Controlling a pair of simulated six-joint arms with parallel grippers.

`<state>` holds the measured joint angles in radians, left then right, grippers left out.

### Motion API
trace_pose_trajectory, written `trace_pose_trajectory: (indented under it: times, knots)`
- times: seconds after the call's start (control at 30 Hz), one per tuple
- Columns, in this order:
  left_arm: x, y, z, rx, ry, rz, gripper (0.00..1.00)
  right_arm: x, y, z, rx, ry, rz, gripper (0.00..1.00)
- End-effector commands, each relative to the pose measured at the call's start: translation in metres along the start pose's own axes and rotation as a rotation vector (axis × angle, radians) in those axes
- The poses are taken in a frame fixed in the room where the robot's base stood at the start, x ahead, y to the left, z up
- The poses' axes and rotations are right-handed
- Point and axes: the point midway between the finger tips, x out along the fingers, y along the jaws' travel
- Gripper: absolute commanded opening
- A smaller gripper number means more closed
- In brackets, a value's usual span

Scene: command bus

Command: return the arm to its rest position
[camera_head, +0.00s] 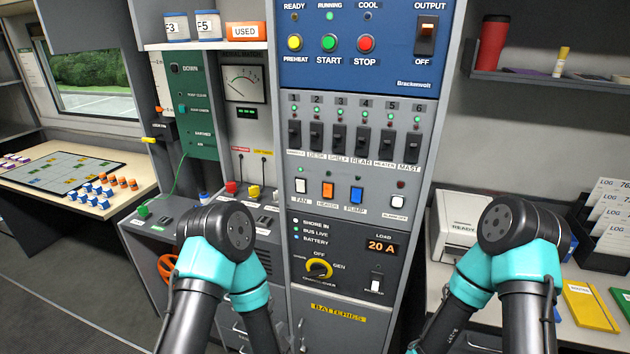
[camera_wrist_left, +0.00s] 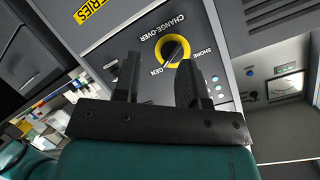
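My left arm (camera_head: 215,265) and my right arm (camera_head: 530,265) both show as bent elbows at the bottom of the head view, with their forearms folding down toward the lower edge. In the left wrist view my left gripper (camera_wrist_left: 157,82) is open, its two black fingers apart with nothing between them. It faces the panel with the yellow-ringed change-over dial (camera_wrist_left: 166,48), which appears upside down beyond the fingertips; I see no contact. My left gripper does not show clearly in the head view, and my right gripper is in neither view.
The grey control cabinet (camera_head: 365,190) stands ahead, with the change-over dial (camera_head: 319,268) low on it. A desk with a board (camera_head: 65,170) is at left. A shelf at right bears a printer (camera_head: 455,225) and a yellow notebook (camera_head: 590,305). A red cup (camera_head: 492,42) stands above.

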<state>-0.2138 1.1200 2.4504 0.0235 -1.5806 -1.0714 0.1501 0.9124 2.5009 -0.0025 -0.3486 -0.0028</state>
Motion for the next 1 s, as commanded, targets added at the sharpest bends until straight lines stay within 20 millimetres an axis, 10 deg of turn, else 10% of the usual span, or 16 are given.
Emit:
trace_pose_trajectory:
  times: [0.5,1.0]
  knots:
    - [-0.072,0.021,0.118,-0.81,-0.628,0.345,0.38,0.0,0.0,0.0,0.0,0.0,0.0,0.47]
    - [-0.15,0.034,0.154,-1.256,-1.096,0.404,0.38,0.0,0.0,0.0,0.0,0.0,0.0,0.47]
